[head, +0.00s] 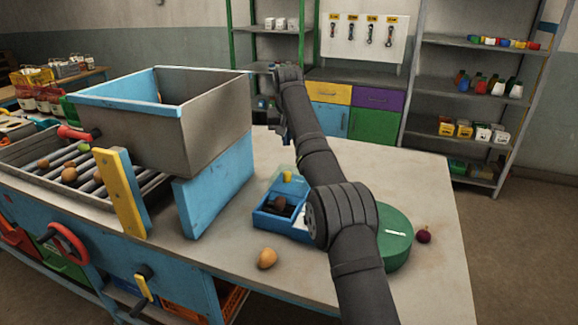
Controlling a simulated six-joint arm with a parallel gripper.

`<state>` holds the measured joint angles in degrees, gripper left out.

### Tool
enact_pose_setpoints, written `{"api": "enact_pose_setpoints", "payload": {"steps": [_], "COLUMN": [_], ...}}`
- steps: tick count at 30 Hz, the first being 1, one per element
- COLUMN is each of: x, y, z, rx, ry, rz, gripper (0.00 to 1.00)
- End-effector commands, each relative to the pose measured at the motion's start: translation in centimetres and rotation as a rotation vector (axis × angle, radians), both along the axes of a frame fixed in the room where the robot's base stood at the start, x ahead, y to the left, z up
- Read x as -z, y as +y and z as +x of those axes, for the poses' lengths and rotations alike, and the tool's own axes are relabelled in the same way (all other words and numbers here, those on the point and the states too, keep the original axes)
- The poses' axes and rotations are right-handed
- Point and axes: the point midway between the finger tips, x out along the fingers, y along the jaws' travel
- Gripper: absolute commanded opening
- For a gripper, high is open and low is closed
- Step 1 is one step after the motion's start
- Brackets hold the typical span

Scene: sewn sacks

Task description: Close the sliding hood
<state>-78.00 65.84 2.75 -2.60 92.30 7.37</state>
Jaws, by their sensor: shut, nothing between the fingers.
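A small blue box (277,222) stands on the table, partly hidden behind my arm. Its open front part shows brown contents. A pale, see-through cover (284,182) with a yellow knob (288,176) sits at its back; this looks like the sliding hood, though I cannot be sure. The cover appears pushed back from the front part. My gripper (279,131) is shut and empty, small and dark in the picture, above the far side of the table. It is apart from the box and higher than it.
A large grey hopper (205,118) with a blue rim stands on blue and yellow supports at left. A round green object (394,240) sits right of my arm. A potato (267,258) and an onion (423,235) lie loose. The table's right side (430,190) is mostly clear.

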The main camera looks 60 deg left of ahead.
Motion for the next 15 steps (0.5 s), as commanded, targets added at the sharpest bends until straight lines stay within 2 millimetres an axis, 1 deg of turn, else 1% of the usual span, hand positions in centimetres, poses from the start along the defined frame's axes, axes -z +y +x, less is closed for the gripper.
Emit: {"api": "enact_pose_setpoints", "payload": {"steps": [4,7,15], "x": [1.2,2.8,8.4], "y": [0.4,0.9,2.8], "z": [0.2,0.4,1.1], "rx": [-0.015,-0.013,-0.011], "ry": [0.0,0.001,0.0], "rz": [-0.001,-0.003,-0.002], "gripper": [0.0,0.0,0.0]}}
